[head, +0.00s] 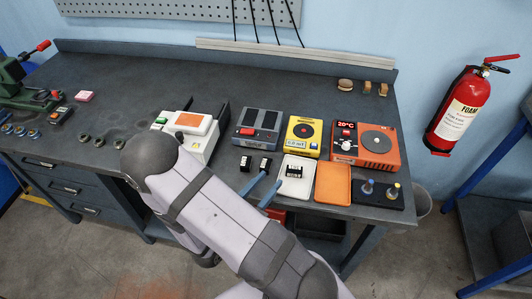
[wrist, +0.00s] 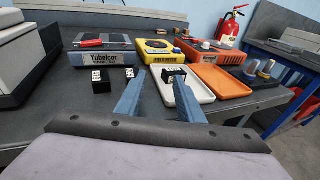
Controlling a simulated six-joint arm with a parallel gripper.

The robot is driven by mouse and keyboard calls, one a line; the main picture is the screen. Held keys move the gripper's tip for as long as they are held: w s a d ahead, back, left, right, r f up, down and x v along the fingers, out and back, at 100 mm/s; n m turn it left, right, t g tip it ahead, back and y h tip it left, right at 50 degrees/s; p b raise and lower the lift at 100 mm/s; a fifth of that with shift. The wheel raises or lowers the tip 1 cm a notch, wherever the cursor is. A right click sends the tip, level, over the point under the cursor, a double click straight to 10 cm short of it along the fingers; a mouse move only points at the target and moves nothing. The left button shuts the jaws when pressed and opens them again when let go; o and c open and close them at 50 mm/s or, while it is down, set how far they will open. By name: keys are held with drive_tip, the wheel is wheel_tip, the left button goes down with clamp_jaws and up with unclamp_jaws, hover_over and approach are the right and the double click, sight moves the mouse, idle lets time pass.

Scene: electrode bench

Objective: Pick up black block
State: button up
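Several black blocks with white markings are in view. One black block (head: 246,163) stands on the bench; it is also at the left in the wrist view (wrist: 100,80). A second black block (head: 265,163) stands just right of it, partly behind my left finger in the wrist view. Another black block (head: 294,171) lies on the white tray (head: 286,188); the wrist view shows it (wrist: 172,75) beyond my fingertips, partly covered by the right finger. My gripper (head: 271,180) has two blue fingers, spread apart with nothing between them, near the tray's left edge; it also shows in the wrist view (wrist: 158,84).
An orange tray (head: 333,184) and a dark stand with pegs (head: 378,193) lie to the right. Behind are a grey device (head: 257,131), a yellow device (head: 303,135) and an orange hotplate (head: 363,146). A white box (head: 196,145) stands left.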

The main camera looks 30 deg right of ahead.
sight(264, 168)
drive_tip(key=w+a+n+t+y, duration=0.1)
drive_tip(key=w+a+f+n+t+y, duration=0.1)
drive_tip(key=a, duration=0.1)
drive_tip(key=shift+w+p, duration=0.1)
drive_tip(key=shift+p, duration=0.25)
drive_tip(key=shift+r+p+x, duration=0.2)
drive_tip(key=shift+p+x, duration=0.7)
drive_tip(key=shift+x, duration=0.8)
drive_tip(key=shift+p+x, duration=0.8)
drive_tip(key=shift+x, duration=1.25)
drive_tip(key=shift+w+a+f, duration=0.15)
clamp_jaws()
